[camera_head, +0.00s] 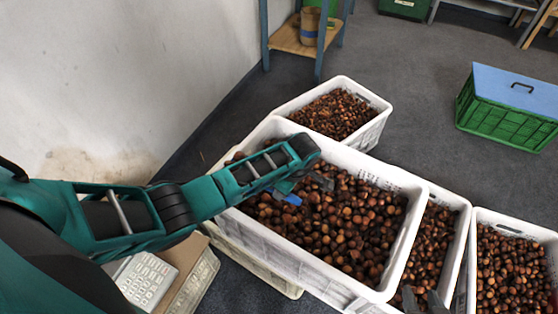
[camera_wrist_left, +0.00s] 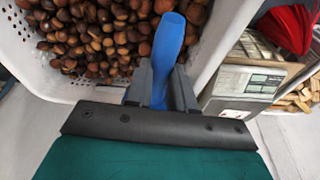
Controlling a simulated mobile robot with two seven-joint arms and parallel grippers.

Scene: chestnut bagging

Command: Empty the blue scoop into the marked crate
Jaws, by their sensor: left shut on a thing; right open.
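My left gripper (camera_head: 300,186) is over the near part of the large white crate (camera_head: 411,240) of chestnuts. It is shut on the blue scoop (camera_head: 291,199), of which only a small part shows beside the fingers. In the left wrist view the scoop's blue handle (camera_wrist_left: 169,42) stands between the fingers (camera_wrist_left: 160,85), with chestnuts and the white crate wall (camera_wrist_left: 30,72) behind it. The scoop's bowl and any load are hidden. Grey fingertips of my right gripper (camera_head: 424,301) show at the bottom edge, apart and empty. I cannot make out a clear mark on any crate.
More white crates of chestnuts stand behind (camera_head: 377,100) and to the right (camera_head: 467,219) (camera_head: 545,234). A green crate with a blue lid (camera_head: 510,90) is at the far right. A wall is on the left. Grey floor is free at the upper middle.

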